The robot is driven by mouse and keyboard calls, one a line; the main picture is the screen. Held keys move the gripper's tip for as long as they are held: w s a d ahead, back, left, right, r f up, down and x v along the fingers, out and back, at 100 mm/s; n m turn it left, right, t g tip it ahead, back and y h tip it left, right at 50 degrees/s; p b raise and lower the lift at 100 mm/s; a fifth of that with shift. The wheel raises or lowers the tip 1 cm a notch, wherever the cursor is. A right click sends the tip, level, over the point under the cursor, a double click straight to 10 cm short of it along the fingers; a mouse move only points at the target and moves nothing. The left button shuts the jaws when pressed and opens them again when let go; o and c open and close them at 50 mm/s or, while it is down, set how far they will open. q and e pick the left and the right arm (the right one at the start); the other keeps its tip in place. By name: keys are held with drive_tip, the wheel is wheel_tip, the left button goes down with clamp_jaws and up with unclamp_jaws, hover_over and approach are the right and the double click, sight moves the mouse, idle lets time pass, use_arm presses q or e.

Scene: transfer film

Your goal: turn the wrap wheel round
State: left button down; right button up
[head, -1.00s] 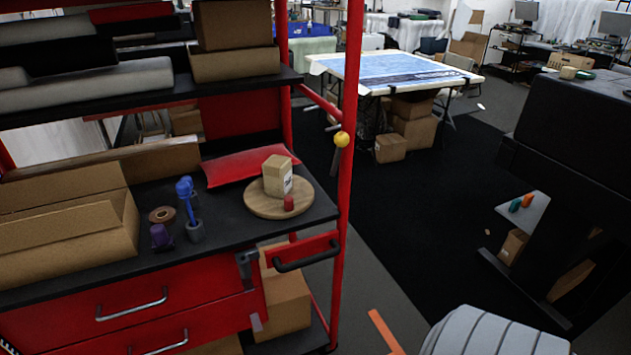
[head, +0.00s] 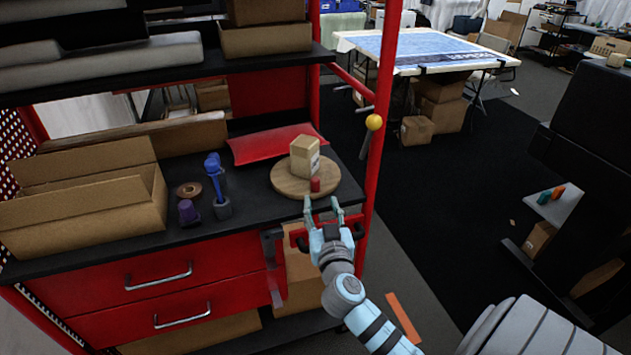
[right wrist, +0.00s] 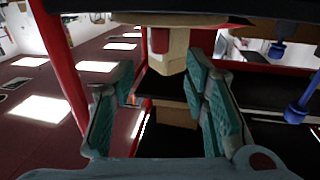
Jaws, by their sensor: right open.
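The wrap wheel (head: 287,183) is a round wooden disc lying flat on the black bench top near its right front corner. A tan box (head: 305,157) with a pale label stands on it. A short red peg (head: 315,185) stands upright near the wheel's front edge. My right gripper (head: 322,204) is open and empty just in front of the peg, fingers pointing at it. In the right wrist view the peg (right wrist: 160,40) shows at the top, beyond and between the spread fingertips (right wrist: 163,75), apart from them. My left gripper is not in view.
A red sheet (head: 277,145) lies behind the wheel. A tape roll (head: 188,190), a purple item (head: 188,212) and a blue-handled tool (head: 215,178) stand left, beside an open carton (head: 90,215). A red rack post (head: 383,110) rises close on the right.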

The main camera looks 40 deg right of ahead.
sight(316, 185)
drive_tip(key=x, duration=1)
drive_tip(key=shift+f, duration=0.1)
clamp_jaws()
